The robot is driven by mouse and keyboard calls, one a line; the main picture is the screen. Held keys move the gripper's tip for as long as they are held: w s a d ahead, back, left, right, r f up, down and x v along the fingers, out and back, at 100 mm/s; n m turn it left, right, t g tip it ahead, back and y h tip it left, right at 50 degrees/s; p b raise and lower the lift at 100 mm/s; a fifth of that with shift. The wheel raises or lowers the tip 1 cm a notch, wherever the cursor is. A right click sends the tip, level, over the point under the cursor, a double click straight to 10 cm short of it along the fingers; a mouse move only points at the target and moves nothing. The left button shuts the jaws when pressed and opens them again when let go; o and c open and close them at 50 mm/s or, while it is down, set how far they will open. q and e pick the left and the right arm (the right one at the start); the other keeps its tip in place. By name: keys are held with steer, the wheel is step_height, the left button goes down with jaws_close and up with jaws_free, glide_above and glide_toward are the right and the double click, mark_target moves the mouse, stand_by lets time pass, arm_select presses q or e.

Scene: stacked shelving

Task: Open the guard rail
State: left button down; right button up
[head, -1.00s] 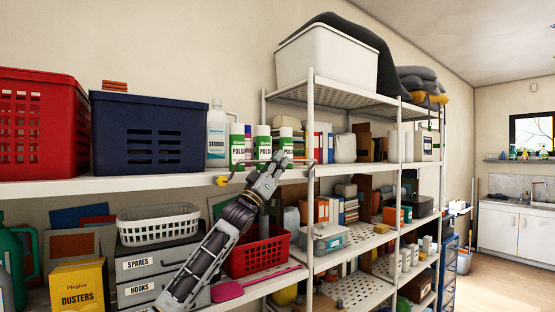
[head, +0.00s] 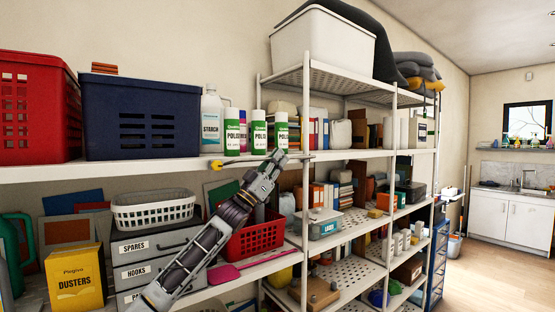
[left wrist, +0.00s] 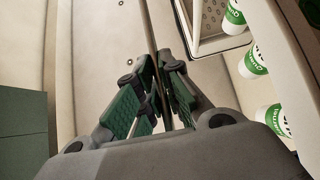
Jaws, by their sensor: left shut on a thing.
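The guard rail (head: 300,156) is a thin bar along the front edge of the shelf that bears the green and white polish cans (head: 258,133). A yellow piece (head: 216,164) sits at its left end. My left gripper (head: 279,156) reaches up to the rail in front of the right-hand can. In the left wrist view its green-padded fingers (left wrist: 157,88) are shut on a thin dark bar, which looks like the rail. The fingers hide part of the rail. My right gripper is not in view.
A white starch bottle (head: 211,118), a blue basket (head: 140,118) and a red basket (head: 30,110) stand left of the cans. A red basket (head: 262,238) stands on the shelf below, behind my left arm. A white upright post (head: 306,120) is close to the right.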

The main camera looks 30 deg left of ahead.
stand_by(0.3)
arm_select(q)
steer(key=c, duration=1.6)
jaws_free()
steer(key=shift+o, duration=0.2)
steer(key=shift+s+f, duration=0.1)
steer(key=shift+f, duration=0.05)
